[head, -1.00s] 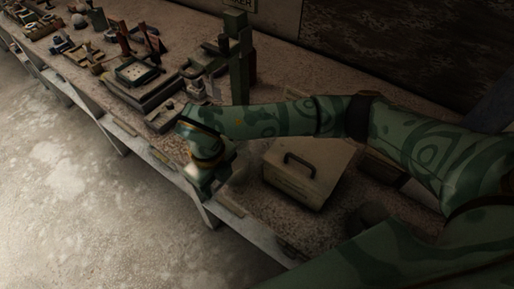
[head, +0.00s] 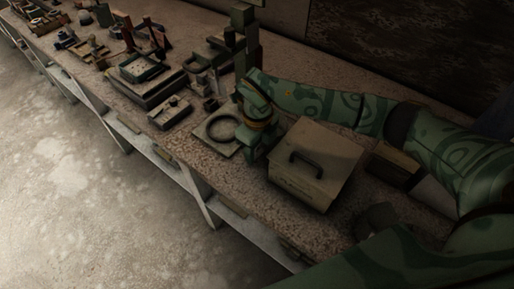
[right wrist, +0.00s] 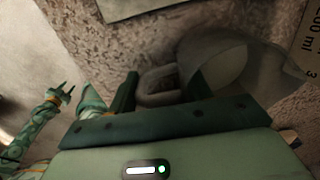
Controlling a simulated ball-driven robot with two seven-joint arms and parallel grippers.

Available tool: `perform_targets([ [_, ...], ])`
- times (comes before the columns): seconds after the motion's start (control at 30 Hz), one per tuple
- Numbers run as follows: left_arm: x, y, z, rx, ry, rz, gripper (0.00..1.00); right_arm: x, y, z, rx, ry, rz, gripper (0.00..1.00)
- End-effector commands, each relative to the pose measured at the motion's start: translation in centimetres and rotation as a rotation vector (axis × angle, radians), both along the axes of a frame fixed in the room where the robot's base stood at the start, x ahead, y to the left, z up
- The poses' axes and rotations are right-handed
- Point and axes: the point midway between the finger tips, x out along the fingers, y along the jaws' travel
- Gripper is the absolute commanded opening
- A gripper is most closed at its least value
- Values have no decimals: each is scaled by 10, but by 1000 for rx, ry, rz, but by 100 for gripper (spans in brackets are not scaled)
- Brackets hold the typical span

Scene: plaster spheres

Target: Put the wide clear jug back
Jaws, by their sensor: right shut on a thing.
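The wide clear jug (right wrist: 235,66) shows in the right wrist view as a see-through, rounded body with a thick looped handle (right wrist: 158,86). My right gripper (right wrist: 160,92) is shut on that handle, one dark finger on each side. In the head view my right gripper (head: 254,156) is over the bench between a square plate with a round ring (head: 205,138) and a pale box; the jug cannot be made out there. My left gripper (right wrist: 62,92) shows small at the left of the right wrist view, its two prongs apart and empty.
The pale box (head: 324,157) with a dark handle stands close to the right of my right gripper. A dark green post (head: 251,45) stands behind it. Trays and small tools crowd the bench (head: 180,150) to the left. The bench's front edge drops to a lower shelf.

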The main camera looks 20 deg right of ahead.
Motion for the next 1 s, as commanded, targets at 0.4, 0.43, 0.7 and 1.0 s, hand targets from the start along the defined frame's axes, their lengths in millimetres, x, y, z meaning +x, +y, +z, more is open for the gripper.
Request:
perform_targets([
  [0.4,-1,1,-2,2,2,1,36,0,0,-8,0,-2,1,55],
  [0.43,-1,1,-2,2,2,1,36,0,0,-8,0,-2,0,64],
  [0.7,-1,1,-2,1,2,1,36,0,0,-7,1,-2,0,72],
  [1.0,2,1,10,1,-7,0,36,2,0,34,0,-8,1,72],
])
